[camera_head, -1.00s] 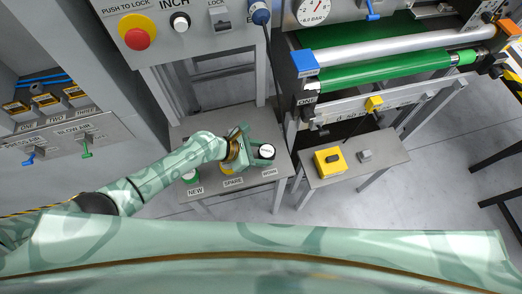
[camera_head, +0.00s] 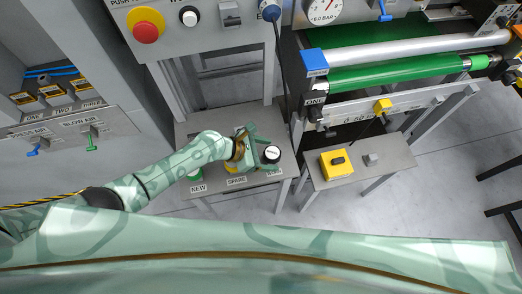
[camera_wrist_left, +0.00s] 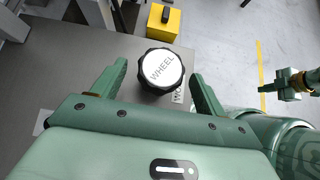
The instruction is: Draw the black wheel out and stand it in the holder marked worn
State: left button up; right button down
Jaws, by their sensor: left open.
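The black wheel (camera_head: 272,153), with a white cap reading WHEEL, stands upright at the worn place on the small grey table, above the label marked worn (camera_head: 275,172). It also shows in the left wrist view (camera_wrist_left: 160,71). My left gripper (camera_head: 262,152) is open, its fingertips on either side of the wheel with gaps in the left wrist view (camera_wrist_left: 154,76). The holder under the wheel is hidden. My right gripper (camera_wrist_left: 298,84) shows small at the right edge of the left wrist view; its jaws are unclear.
Labels new (camera_head: 198,188) and spare (camera_head: 236,180) mark other places on the grey table (camera_head: 190,128). A green part (camera_head: 195,175) is half hidden by my arm. A yellow block (camera_head: 336,163) sits on a side table to the right. A roller machine (camera_head: 400,75) stands behind it.

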pick_arm(q)
jog(key=shift+a+f, duration=0.1)
jog(key=p+v, duration=0.5)
jog(key=v, duration=1)
jog(key=shift+s+a+r+p, duration=0.15)
jog(key=shift+a+r+p, duration=0.2)
jog(key=shift+r, duration=0.2)
jog(key=shift+d, duration=0.1)
